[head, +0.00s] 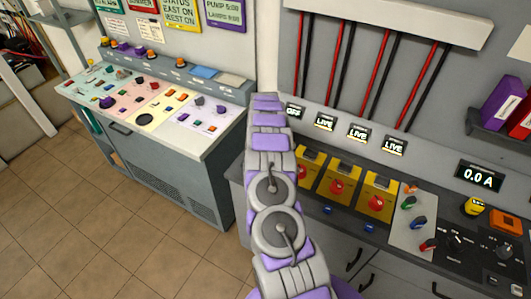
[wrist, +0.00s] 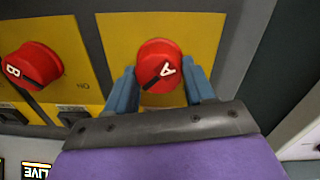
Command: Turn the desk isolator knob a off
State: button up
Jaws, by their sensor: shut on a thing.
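Red knob B (wrist: 32,66) sits on the neighbouring yellow plate to the left. In the head view my arm hides knob A and the gripper. The leftmost sign (head: 294,111) reads OFF.
Three more red knobs (head: 336,187) show right of my arm in the head view. Three signs above (head: 357,133) read LIVE. Small coloured switches (head: 418,222) and a 0.0 A display (head: 479,176) are further right. A second console (head: 160,100) stands left, with open tiled floor before it.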

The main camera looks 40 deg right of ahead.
jog(key=shift+w+r, duration=0.15)
jog(key=o, duration=1)
jog(key=shift+o, duration=0.2)
notch_tip(320, 180, up, 17)
jog(key=p, duration=0.1)
jog(key=shift+w, duration=0.2)
jog(key=shift+a, duration=0.1)
